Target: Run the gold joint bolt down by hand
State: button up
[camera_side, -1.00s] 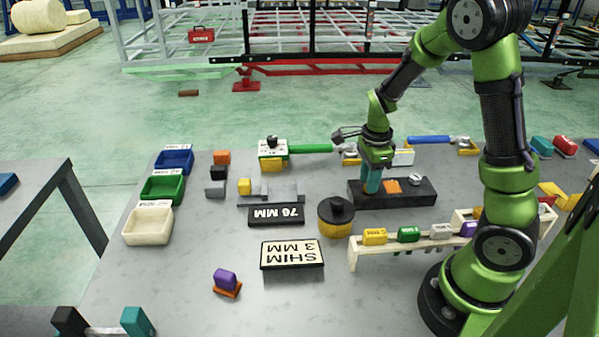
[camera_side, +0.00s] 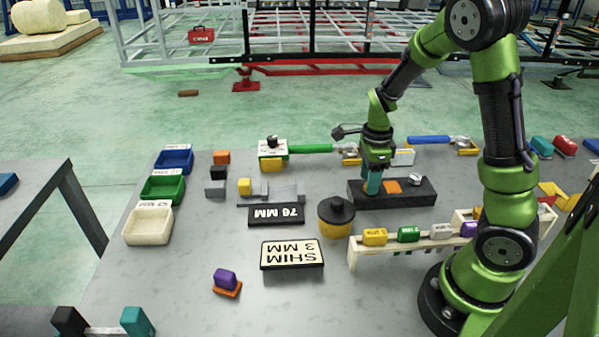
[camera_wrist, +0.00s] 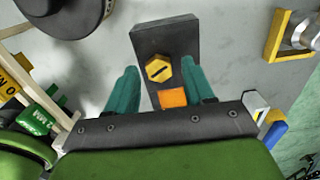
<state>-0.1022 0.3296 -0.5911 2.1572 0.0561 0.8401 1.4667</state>
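The gold joint bolt (camera_wrist: 158,68) has a hex head with a dark slot across its top. It stands on a dark block (camera_wrist: 167,38), beside an orange square patch (camera_wrist: 173,97). My gripper (camera_wrist: 160,66) has two teal fingers, spread apart on either side of the bolt head, with a visible gap to it on both sides. In the side view my gripper (camera_side: 371,188) points down at the left part of the dark block (camera_side: 418,193). There the fingers hide the gold bolt. I cannot tell their exact height over the block.
A silver bolt (camera_side: 414,179) stands on the block's right part. A black-topped round container (camera_side: 336,217) is close at front left. A rack with coloured tags (camera_side: 358,255) stands in front. Green (camera_side: 312,149) and blue (camera_side: 428,140) handled tools lie behind.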

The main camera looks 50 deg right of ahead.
dwell(0.3)
notch_tip(320, 180, up, 17)
jog(key=shift+f, duration=0.1)
dwell(0.4)
jog(key=s+a+n+t, duration=0.2)
jog(key=a+n, duration=0.3)
jog(key=n, duration=0.2)
jog(key=s+a+r+n+t+y, duration=0.1)
jog(key=s+a+n+t, duration=0.1)
jog(key=a+n, duration=0.4)
jog(key=s+a+r+n+t+y, duration=0.1)
jog(key=s+a+n+t, duration=0.2)
jog(key=a+n, duration=0.3)
jog(key=shift+n, duration=2)
